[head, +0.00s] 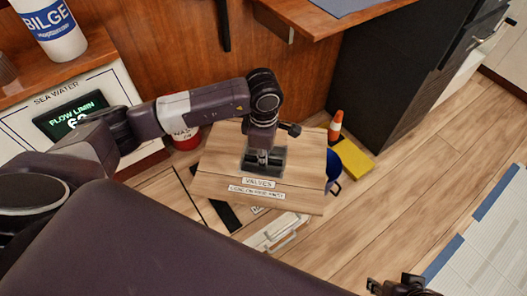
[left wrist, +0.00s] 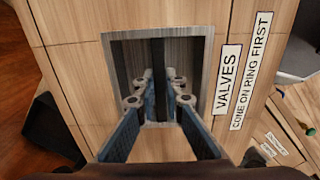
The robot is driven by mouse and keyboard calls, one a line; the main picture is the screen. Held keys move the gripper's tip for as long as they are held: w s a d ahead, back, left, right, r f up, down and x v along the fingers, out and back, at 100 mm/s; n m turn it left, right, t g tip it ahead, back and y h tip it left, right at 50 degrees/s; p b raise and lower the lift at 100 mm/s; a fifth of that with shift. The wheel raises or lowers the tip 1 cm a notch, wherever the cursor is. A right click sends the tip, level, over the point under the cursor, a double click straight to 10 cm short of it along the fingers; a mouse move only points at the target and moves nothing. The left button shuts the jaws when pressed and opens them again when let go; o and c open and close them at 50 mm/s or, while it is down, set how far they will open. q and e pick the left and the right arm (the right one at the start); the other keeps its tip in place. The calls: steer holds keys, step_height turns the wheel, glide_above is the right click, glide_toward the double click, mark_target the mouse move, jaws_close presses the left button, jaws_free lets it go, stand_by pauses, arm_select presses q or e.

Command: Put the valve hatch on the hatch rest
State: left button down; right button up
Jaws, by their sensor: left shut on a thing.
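The valve hatch (head: 225,185) is a square light-wood panel labelled VALVES, with a recessed metal pull in its middle. It hangs over part of a dark floor opening and looks raised off the floor. My left gripper (head: 263,157) points down into the recess and is shut on the pull's bar. In the left wrist view, both fingers (left wrist: 158,95) close around the dark bar, and the hatch (left wrist: 75,100) fills most of the picture. A dark part of my right gripper (head: 403,287) shows at the bottom edge; its fingers are unclear. I cannot pick out the hatch rest for certain.
A yellow block (head: 354,160) and an orange cone (head: 336,124) stand right of the hatch, near a dark cabinet (head: 385,80). A blue round object (head: 333,172) is partly hidden behind the hatch. A red container (head: 186,139) is at left.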

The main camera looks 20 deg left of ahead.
arm_select(q)
steer(key=shift+w+f+b, duration=0.1)
steer(key=shift+f+b, duration=0.35)
steer(key=shift+f, duration=1.7)
steer(key=c, duration=2.4)
jaws_free()
steer(key=shift+f, duration=0.15)
steer(key=o, duration=0.4)
